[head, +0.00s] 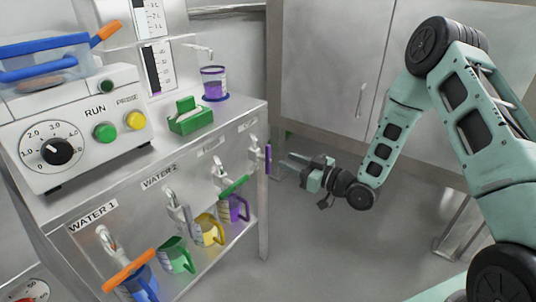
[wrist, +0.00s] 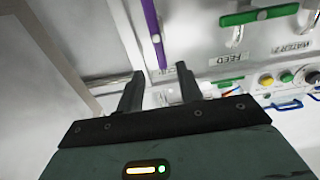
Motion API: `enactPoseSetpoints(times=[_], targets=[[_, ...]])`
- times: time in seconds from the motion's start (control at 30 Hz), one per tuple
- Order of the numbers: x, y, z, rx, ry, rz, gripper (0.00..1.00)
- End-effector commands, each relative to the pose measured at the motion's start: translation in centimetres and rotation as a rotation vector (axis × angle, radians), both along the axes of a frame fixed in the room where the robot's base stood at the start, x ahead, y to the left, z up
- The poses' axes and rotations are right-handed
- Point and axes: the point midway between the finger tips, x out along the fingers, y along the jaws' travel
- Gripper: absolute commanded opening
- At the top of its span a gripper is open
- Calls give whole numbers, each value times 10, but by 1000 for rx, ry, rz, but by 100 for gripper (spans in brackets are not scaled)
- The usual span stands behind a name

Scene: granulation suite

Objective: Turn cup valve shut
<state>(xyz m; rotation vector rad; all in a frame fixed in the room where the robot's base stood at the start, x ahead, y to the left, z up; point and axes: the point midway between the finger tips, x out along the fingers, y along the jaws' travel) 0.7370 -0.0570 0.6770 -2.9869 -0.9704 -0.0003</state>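The valve with the purple lever (head: 268,158) is at the right end of the steel front panel; I take it for the cup valve, though its label is only partly readable. The lever stands upright in the head view, and its purple bar (wrist: 152,32) runs lengthwise at the top of the wrist view. My gripper (head: 291,161) is just right of the lever, apart from it, with fingers pointing toward the panel. In the wrist view the two fingers (wrist: 160,84) are spread with nothing between them, and the lever's end lies just beyond the gap.
The feed valve's green lever (head: 235,186) and an orange lever (head: 128,270) sit farther left, with several coloured jugs below. A cup with purple contents (head: 214,84) and a green holder (head: 190,119) stand on top.

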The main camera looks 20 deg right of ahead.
Motion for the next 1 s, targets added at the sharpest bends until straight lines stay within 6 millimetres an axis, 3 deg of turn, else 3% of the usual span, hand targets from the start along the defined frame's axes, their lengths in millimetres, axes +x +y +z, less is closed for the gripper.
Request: enactPoseSetpoints(times=[0.2,0.4,0.87,1.0], targets=[[36,27,-1,0,-3,3,36],[60,43,0,-1,-2,0,36],[70,51,0,0,0,0,36],[70,51,0,-1,-1,0,0]])
